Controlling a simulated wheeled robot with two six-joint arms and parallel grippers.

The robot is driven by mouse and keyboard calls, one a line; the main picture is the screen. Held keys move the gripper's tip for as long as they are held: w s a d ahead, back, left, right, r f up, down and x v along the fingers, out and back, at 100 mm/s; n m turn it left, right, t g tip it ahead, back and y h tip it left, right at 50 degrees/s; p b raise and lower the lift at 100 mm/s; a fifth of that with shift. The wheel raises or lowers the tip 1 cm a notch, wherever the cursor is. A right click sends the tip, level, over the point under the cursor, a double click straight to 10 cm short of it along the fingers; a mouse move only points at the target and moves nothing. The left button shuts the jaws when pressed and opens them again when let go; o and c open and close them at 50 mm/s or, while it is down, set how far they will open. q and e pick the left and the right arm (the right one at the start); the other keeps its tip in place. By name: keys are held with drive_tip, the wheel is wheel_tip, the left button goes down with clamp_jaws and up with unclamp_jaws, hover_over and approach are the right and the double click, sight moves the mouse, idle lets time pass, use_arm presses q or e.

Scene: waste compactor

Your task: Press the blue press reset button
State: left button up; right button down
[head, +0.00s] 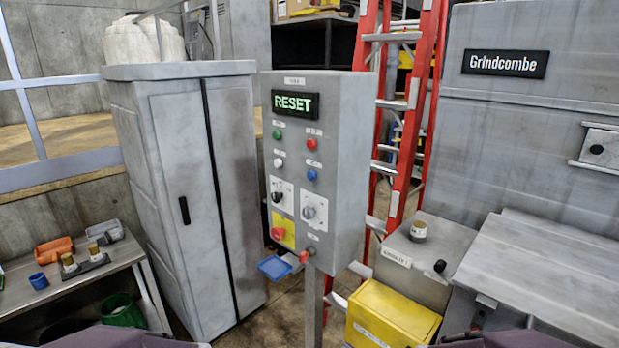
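The grey control box (343,150) stands on a post in the middle of the head view, its front panel turned towards the left. The blue button (312,175) is a small round cap in the right column of the panel, below a red button (312,144). A green button (277,135) and a white button (278,163) sit in the left column. A dark display (295,104) at the top reads RESET in green. Nothing covers the blue button. Neither of my grippers shows; only dark parts, probably my own, show at the bottom edge.
Lower on the panel are two rotary switches and a red emergency knob (278,233) on yellow. A grey cabinet (190,190) stands left, a red ladder (400,110) behind right. A yellow bin (392,315) stands low right. A bench (75,280) with small items is at left.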

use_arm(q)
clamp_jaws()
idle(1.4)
